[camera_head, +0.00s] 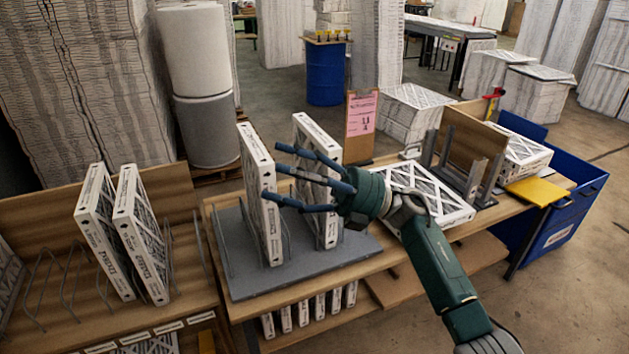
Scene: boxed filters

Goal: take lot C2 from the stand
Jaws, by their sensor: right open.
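Two white boxed filters stand upright in wire dividers on a grey stand base (238,284) at the middle of the bench. These are the left filter (271,232) and the right filter (312,138). Their printing is too small to read, so I cannot tell which is lot C2. My right gripper (278,172) has its dark blue fingers spread. It reaches in from the right, with its fingers in front of both filters and hiding part of them. It holds nothing, and I cannot tell whether it touches either one. My left gripper is not in view.
A left rack (37,312) holds two more filters (101,235). A filter (436,205) lies flat to the right, near a grey upright holder (466,186). A blue bin (560,215) is at far right. Several filters fill a lower shelf.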

